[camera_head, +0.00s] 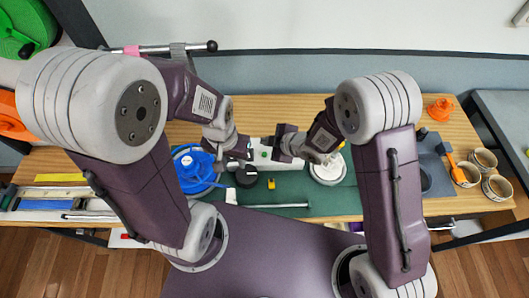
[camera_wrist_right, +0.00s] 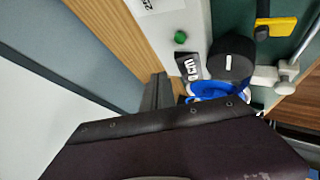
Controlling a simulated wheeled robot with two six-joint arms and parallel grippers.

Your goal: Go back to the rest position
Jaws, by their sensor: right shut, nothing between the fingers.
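Both my arms reach over the wooden table (camera_head: 270,104), bent inward so that the grippers face each other near its middle. My left gripper (camera_head: 246,150) is above the white board, close to the blue reel. Its fingers are too small to tell open from shut. My right gripper (camera_head: 279,143) is just right of it, apart from it, shut and empty. In the right wrist view its dark fingers (camera_wrist_right: 157,92) show beyond my purple wrist, with nothing between them.
Below lie a green mat (camera_head: 290,196), a blue reel (camera_head: 194,170), a black disc (camera_head: 246,177), a yellow item (camera_head: 270,183) and a white disc (camera_head: 326,172). Several cups (camera_head: 483,158) and an orange item (camera_head: 440,108) are at right.

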